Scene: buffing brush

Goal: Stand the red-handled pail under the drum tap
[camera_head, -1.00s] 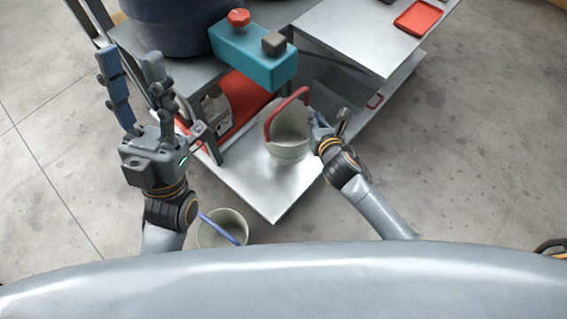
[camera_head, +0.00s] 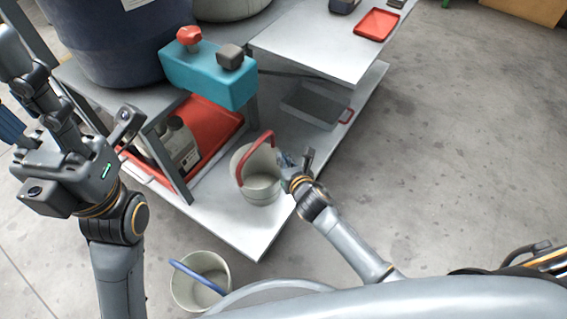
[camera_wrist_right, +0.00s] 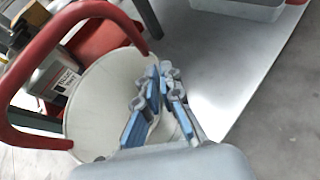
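The red-handled pail (camera_head: 262,188), pale with its red handle raised, stands upright on the low metal shelf. In the right wrist view the pail (camera_wrist_right: 105,105) fills the left middle. My right gripper (camera_head: 292,162) is at its right rim. In the wrist view the blue-padded fingers (camera_wrist_right: 163,85) are close together, one inside and one outside the rim, shut on it. The dark blue drum (camera_head: 125,45) stands on the bench at upper left. A teal block (camera_head: 208,75) with red and grey knobs is in front; no tap spout is clear. My left gripper (camera_head: 40,85) is open and empty.
A blue-handled pail (camera_head: 195,285) stands on the floor in front. A red tray (camera_head: 215,125) and a grey jug (camera_head: 178,145) are under the bench, left of the red-handled pail. A grey bin (camera_head: 318,108) is behind it. Open floor lies right.

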